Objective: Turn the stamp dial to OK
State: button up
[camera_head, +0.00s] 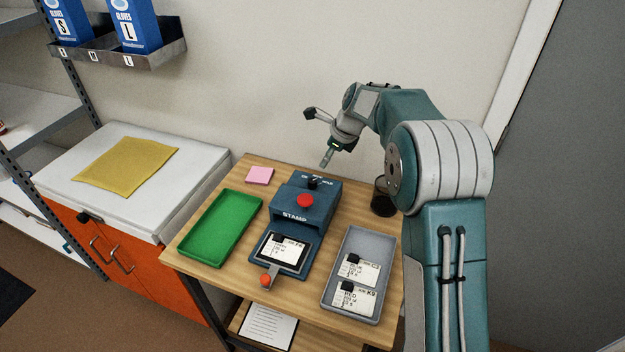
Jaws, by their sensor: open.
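The blue stamp machine (301,214) stands on the wooden table, with a red button on top and STAMP lettered on its front. The stamp dial (314,183) is a small black knob at the back of its top, between small white labels. The left label seems to read OK and the right one HOLD; the dial's exact pointing is too small to tell. My gripper (317,138) is open and empty, above and behind the dial, apart from it. A card (281,252) with a black clip lies in the machine's front tray.
A green tray (192,243) is left of the machine. A grey tray (336,299) with two clipped cards is at the right. A dark cup (383,197) stands at back right, near my arm. A pink note pad (259,175) lies at back left. The wall is close behind.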

aim_at(312, 180)
jog(key=x, duration=0.9)
jog(key=shift+a+f, duration=0.15)
jog(key=shift+a, duration=0.15)
jog(key=shift+w+f, duration=0.15)
jog(key=shift+f, duration=0.55)
jog(key=shift+a, duration=0.1)
grip_shut()
